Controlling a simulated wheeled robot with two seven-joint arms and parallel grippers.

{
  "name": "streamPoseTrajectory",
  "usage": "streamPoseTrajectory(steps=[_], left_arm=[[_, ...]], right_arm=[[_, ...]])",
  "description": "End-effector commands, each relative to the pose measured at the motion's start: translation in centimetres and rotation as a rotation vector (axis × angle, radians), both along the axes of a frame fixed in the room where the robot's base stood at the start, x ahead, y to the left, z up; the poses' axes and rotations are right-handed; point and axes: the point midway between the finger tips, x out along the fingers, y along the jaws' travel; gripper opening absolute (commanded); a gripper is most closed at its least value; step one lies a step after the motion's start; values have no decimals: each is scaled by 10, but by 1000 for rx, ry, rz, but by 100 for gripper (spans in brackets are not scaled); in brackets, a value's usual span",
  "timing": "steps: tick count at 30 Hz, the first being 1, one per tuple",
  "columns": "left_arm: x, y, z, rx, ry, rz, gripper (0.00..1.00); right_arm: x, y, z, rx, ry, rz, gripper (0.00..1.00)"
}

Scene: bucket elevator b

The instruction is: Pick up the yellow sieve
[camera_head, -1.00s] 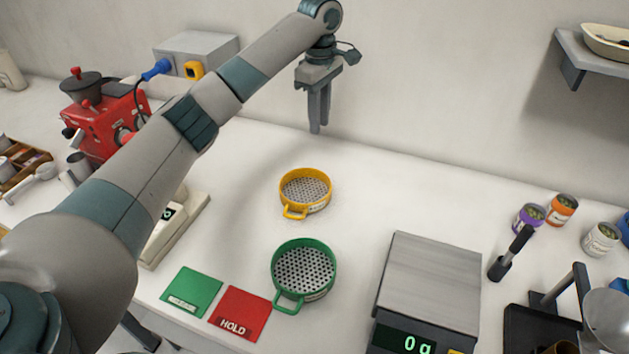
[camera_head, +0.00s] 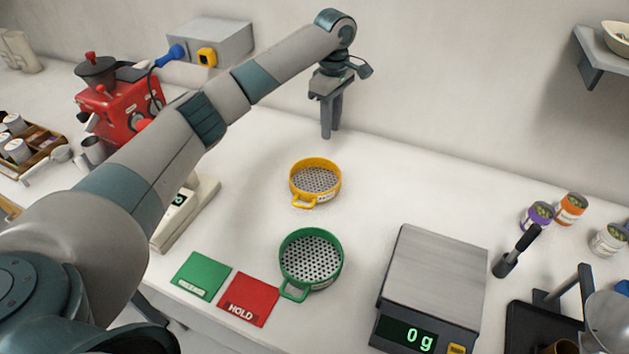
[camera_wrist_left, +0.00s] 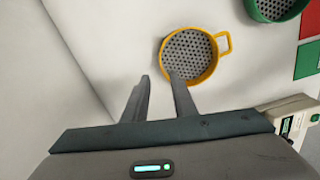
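The yellow sieve (camera_head: 315,181) sits on the white counter, its handle toward the front. My left gripper (camera_head: 327,134) points down above the counter, behind the sieve near the back wall. In the left wrist view the left gripper (camera_wrist_left: 160,82) shows two fingers apart with nothing between them. The yellow sieve (camera_wrist_left: 189,57) shows there just beyond the fingers, its handle to the right; the right finger's tip overlaps its rim in the picture. My right gripper is in neither view.
A green sieve (camera_head: 311,259) stands in front of the yellow one, beside a red HOLD card (camera_head: 248,300) and a green card (camera_head: 201,276). A scale (camera_head: 435,278) reading 0 g is at right. A red machine (camera_head: 122,106) stands at left. Counter around the yellow sieve is clear.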

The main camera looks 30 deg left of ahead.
Motion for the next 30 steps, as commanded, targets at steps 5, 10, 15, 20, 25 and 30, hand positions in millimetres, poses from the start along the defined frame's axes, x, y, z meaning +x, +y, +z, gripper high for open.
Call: streamPoseTrajectory(steps=[5,10,15,20,25,30], left_arm=[[-1,0,-30,0,3,1,25],[0,0,-55,0,1,0,25],[0,0,-66,-1,0,1,25],[0,0,-67,-1,-1,0,25],[0,0,-67,-1,0,0,25],[-1,0,-75,1,1,0,25]], right_arm=[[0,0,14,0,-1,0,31],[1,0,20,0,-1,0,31],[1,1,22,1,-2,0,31],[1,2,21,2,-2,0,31],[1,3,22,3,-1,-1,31],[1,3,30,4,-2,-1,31]])
